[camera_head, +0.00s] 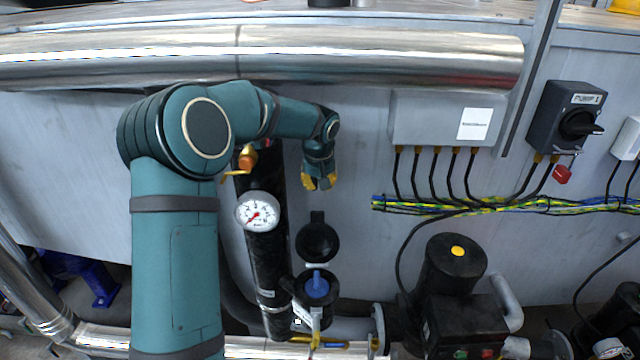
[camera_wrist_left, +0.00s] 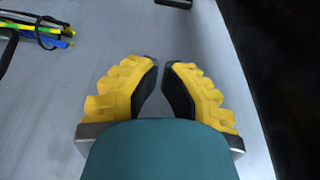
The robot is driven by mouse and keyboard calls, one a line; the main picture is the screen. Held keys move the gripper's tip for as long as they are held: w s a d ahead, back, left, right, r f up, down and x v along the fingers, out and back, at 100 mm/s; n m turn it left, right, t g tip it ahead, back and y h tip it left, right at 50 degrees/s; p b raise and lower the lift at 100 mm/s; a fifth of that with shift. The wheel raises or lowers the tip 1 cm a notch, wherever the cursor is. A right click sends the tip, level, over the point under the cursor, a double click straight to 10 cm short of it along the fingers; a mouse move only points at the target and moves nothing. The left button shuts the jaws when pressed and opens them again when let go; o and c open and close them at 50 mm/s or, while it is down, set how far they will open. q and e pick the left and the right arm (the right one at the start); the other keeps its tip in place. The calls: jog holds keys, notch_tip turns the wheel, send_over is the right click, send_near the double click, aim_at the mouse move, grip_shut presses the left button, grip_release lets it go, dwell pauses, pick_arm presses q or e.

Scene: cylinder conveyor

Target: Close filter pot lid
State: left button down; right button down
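The filter pot (camera_head: 317,289) is a black cylinder low in the centre of the head view, with a blue part in its open top. Its round black lid (camera_head: 317,242) stands raised behind the pot, tilted up and open, with a small tab at its top. My left gripper (camera_head: 320,184) is above the lid, apart from it, with its yellow fingers pointing down. In the left wrist view my left gripper (camera_wrist_left: 160,64) has a narrow gap between its dark finger pads and holds nothing. My right gripper is not in view.
A thick black pipe (camera_head: 267,260) with a pressure gauge (camera_head: 257,212) stands left of the pot. A black pump (camera_head: 455,265) stands to the right. A grey box (camera_head: 440,118) and cables (camera_head: 470,206) are on the wall. A silver pipe (camera_head: 330,55) runs above.

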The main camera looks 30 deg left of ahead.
pick_arm(q)
jog(key=x, duration=0.8)
jog(key=s, duration=0.1)
jog(key=s+d+r, duration=0.1)
jog(key=s+d, duration=0.1)
jog(key=shift+r, duration=0.4)
jog(key=shift+d, duration=0.1)
